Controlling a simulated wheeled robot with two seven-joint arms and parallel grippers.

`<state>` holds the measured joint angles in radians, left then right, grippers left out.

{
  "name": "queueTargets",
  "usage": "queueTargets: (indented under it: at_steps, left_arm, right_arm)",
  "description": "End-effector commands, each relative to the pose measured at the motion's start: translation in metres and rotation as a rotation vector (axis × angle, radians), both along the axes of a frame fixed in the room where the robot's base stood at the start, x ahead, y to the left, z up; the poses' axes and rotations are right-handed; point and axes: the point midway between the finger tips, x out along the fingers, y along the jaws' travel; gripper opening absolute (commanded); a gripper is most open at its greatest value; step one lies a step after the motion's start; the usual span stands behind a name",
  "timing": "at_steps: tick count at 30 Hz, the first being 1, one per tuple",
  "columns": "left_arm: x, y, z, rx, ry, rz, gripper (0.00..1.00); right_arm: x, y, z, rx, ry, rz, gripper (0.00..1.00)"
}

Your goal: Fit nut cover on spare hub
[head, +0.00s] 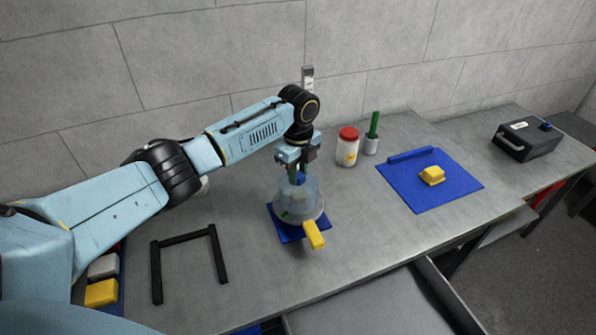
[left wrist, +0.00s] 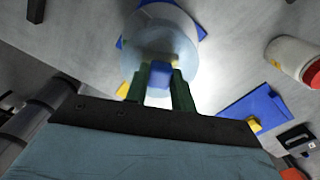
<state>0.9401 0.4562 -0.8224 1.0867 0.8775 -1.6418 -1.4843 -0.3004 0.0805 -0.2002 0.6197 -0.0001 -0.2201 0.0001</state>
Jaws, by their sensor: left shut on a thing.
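A translucent pale dome-shaped cover (head: 299,200) with a blue knob (left wrist: 158,78) is in front of me in the head view. My left gripper (head: 297,172) points down, and its green fingers (left wrist: 158,90) are shut on the blue knob. The cover is over a blue square base (head: 284,230). A yellow block (head: 314,236) sticks out at its front right edge. Whether the cover is seated or hovers a little above, I cannot tell. A hub beneath is not clearly visible. My right gripper is out of view.
A red-lidded jar (head: 347,150) and a cup with a green stick (head: 371,140) stand behind to the right. A blue mat (head: 415,195) with a yellow piece (head: 432,176) lies further right. A black box (head: 524,140) is far right. A black frame (head: 187,238) lies left.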

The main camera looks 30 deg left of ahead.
Motion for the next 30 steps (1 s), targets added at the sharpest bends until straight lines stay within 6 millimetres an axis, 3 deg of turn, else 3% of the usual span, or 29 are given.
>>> queueTargets:
  at_steps: [30]
  left_arm:
    - [0.0006, 0.0017, -0.0002, 0.000, 0.000, 0.000, 0.00]
  right_arm:
    - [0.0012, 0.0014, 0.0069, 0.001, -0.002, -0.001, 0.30]
